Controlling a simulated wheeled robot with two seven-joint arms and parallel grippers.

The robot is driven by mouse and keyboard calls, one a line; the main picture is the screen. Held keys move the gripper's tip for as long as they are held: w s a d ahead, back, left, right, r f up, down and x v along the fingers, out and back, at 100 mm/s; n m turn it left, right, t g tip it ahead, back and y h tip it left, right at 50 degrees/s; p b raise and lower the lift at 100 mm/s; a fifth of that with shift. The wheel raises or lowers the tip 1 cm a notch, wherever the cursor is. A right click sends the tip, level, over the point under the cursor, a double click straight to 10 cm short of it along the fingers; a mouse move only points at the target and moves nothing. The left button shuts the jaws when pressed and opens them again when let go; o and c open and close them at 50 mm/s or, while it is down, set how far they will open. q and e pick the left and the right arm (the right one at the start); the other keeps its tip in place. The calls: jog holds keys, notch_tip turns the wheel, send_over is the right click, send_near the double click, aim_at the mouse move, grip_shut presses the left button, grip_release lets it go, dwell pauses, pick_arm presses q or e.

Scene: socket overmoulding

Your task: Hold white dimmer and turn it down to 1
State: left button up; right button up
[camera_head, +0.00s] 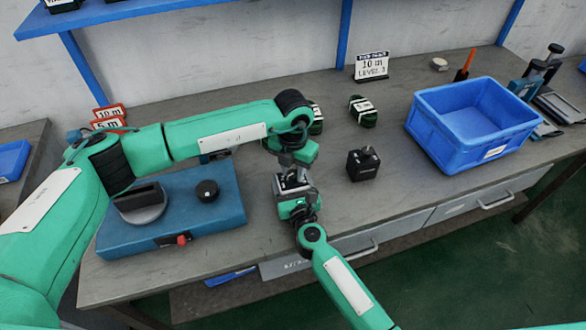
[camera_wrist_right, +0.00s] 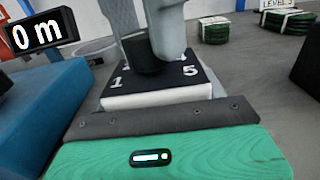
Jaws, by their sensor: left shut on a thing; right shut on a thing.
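The white dimmer (camera_head: 291,183) is mostly hidden between my two grippers in the head view. The right wrist view shows its white body (camera_wrist_right: 160,97) with a black top marked 1 and 5, and a dark round knob (camera_wrist_right: 146,54) on it. My right gripper (camera_head: 297,197) is shut on the dimmer body from the front. My left gripper (camera_head: 291,170) comes from above and is shut on the knob; its grey fingers (camera_wrist_right: 150,35) stand on either side of it in the wrist view. The pointer's exact setting is hidden.
A blue machine (camera_head: 222,211) with a black knob stands left of the grippers. A black box (camera_head: 363,164) with a knob stands to the right. Green coils (camera_head: 363,112) lie behind, and a blue crate (camera_head: 427,137) stands at right. A display (camera_wrist_right: 38,35) reads 0 m.

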aim_at(293, 173)
pick_arm(q)
jog(key=shift+w+r, duration=0.1)
jog(key=o, duration=1)
notch_tip(293, 173, up, 12)
jog(key=shift+f, duration=0.1)
pick_arm(e)
jog(key=o, duration=1.1)
jog(key=shift+s, duration=0.1)
